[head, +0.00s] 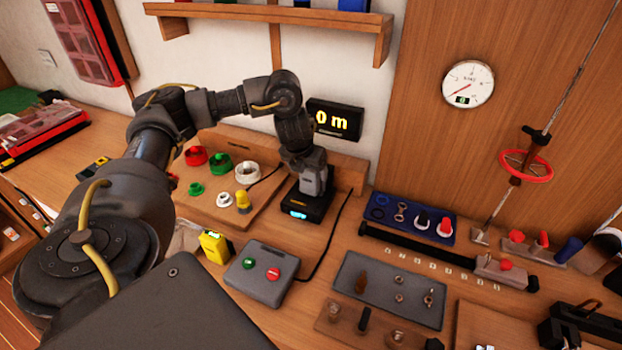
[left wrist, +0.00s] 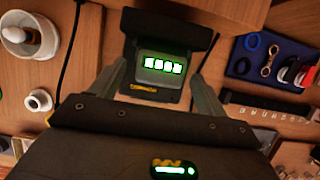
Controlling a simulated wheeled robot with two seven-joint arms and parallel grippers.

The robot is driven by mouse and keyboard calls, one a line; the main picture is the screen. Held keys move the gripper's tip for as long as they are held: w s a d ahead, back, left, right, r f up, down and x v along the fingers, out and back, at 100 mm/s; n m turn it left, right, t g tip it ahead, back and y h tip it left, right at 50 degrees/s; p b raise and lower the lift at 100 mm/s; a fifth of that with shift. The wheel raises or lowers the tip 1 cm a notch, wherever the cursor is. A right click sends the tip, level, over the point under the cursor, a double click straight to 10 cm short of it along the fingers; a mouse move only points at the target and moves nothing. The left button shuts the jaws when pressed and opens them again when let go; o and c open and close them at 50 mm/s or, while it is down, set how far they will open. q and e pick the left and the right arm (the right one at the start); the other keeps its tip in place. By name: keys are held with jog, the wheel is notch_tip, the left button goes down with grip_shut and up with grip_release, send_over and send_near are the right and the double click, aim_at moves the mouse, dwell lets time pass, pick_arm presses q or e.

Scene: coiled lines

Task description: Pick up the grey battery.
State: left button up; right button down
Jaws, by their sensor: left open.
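The grey battery (left wrist: 162,65) appears in the left wrist view as a dark grey block with a row of green lights on its face. It sits in a black charger (head: 298,212), which has a lit display at its front in the head view. My left gripper (head: 311,186) points down over the charger and hides most of the battery from the head camera. In the left wrist view its two grey fingers are open, one on each side of the battery; I cannot tell if they touch it. My right gripper is not in view.
A grey button box (head: 261,273) and a yellow device (head: 215,246) stand in front. Left is a wooden board (head: 222,212) with coloured caps. A blue tray (head: 405,219) and a grey tray (head: 388,289) lie right. A black cable runs beside the charger.

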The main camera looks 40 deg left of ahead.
pick_arm(q)
jog(key=shift+w+a+f, duration=0.1)
jog(key=shift+f, duration=0.3)
jog(key=shift+r, duration=0.1)
jog(key=c, duration=1.2)
jog(key=shift+r, duration=0.1)
jog(key=shift+c, duration=0.2)
notch_tip(320, 180, up, 8)
jog(key=p, duration=0.2)
jog(key=shift+p, duration=0.4)
jog(key=shift+r, duration=0.9)
jog(key=shift+p, duration=0.3)
